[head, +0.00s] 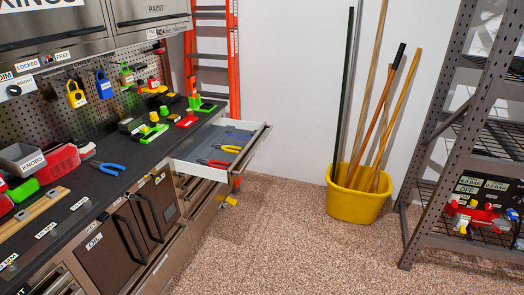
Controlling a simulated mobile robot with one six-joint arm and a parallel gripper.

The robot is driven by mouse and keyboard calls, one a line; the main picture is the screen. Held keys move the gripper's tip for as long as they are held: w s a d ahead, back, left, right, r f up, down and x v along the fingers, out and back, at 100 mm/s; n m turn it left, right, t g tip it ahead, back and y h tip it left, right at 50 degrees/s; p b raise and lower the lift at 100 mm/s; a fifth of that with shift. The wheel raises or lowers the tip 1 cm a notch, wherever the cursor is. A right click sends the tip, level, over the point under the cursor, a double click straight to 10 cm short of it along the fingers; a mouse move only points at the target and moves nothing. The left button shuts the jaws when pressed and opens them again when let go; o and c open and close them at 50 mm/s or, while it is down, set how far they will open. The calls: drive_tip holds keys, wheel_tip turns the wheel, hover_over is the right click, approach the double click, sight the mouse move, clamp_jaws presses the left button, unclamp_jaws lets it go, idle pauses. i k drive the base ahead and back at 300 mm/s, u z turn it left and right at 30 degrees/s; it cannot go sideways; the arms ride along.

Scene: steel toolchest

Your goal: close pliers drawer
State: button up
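An open drawer (196,171) sticks out to the right from the toolchest (150,160), at the far end of the worktop. It has light walls and a grey bottom. Inside lie pliers with yellow handles (229,148), pliers with red handles (214,162) and something blue toward the back. The drawer's front panel (252,152) stands well clear of the cabinet face. My gripper is not in this view.
Blue-handled pliers (107,168) and several tools lie on the dark worktop (105,190). An orange ladder (233,60) stands behind the drawer. A yellow bucket (357,203) with long handles stands right of it. A metal shelf (428,215) is far right. The speckled floor between is clear.

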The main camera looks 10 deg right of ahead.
sight(250, 136)
drive_tip(key=u, duration=0.15)
drive_tip(key=i, duration=0.6)
drive_tip(key=z, duration=0.4)
drive_tip(key=k, duration=0.15)
drive_tip(key=u, duration=3.05)
